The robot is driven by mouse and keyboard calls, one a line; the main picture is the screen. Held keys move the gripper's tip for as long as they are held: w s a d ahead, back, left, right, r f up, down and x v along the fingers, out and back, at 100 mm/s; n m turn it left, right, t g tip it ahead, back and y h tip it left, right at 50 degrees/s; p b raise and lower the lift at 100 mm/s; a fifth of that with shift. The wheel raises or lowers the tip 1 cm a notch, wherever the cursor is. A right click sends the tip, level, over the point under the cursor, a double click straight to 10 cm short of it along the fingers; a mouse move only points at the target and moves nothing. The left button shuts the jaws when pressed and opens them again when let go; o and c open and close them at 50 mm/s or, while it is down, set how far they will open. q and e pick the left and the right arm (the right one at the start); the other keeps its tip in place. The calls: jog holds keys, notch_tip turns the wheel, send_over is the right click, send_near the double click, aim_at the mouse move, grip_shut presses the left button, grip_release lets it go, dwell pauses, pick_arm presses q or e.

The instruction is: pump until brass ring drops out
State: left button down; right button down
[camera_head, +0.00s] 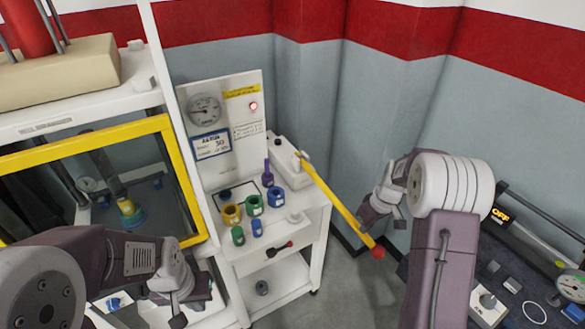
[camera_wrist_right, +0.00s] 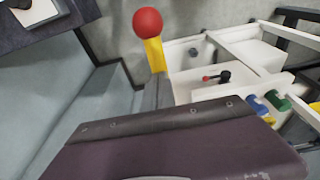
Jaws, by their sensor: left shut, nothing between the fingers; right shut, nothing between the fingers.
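A yellow pump lever (camera_head: 335,196) with a red ball end (camera_head: 378,252) slopes down to the right from a white pump unit (camera_head: 287,158). The lever and ball also show in the right wrist view (camera_wrist_right: 148,25). My right gripper (camera_head: 372,212) is shut and empty, close to the lever above the ball; contact cannot be told. My left gripper (camera_head: 180,308) is shut and empty in front of the chamber. Behind the chamber's yellow-framed window (camera_head: 180,165), a brass-yellow piece (camera_head: 126,207) sits at the bottom of a cylinder, over a blue-green ring; whether it is the brass ring is unclear.
A white cart (camera_head: 270,245) carries several coloured fittings and a panel with a gauge (camera_head: 205,109) and a lit red lamp (camera_head: 253,106). A dark bench (camera_head: 510,270) with controls and an OFF sign stands at right. Open floor lies between cart and bench.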

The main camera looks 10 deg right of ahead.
jog(key=shift+s+f+b, duration=0.15)
jog(key=shift+f+b, duration=0.8)
jog(key=shift+f, duration=0.55)
jog(key=shift+r, duration=0.15)
notch_tip(320, 180, up, 14)
jog(key=p, duration=1.2)
notch_tip(320, 180, down, 13)
jog(key=b, duration=1.1)
jog(key=s+d+r+p, duration=0.1)
jog(key=s+r+p, duration=0.2)
jog(key=r+p, duration=1.1)
notch_tip(320, 180, up, 6)
jog(key=shift+d+f+p, duration=0.1)
jog(key=shift+d+p, duration=0.05)
jog(key=shift+p, duration=0.25)
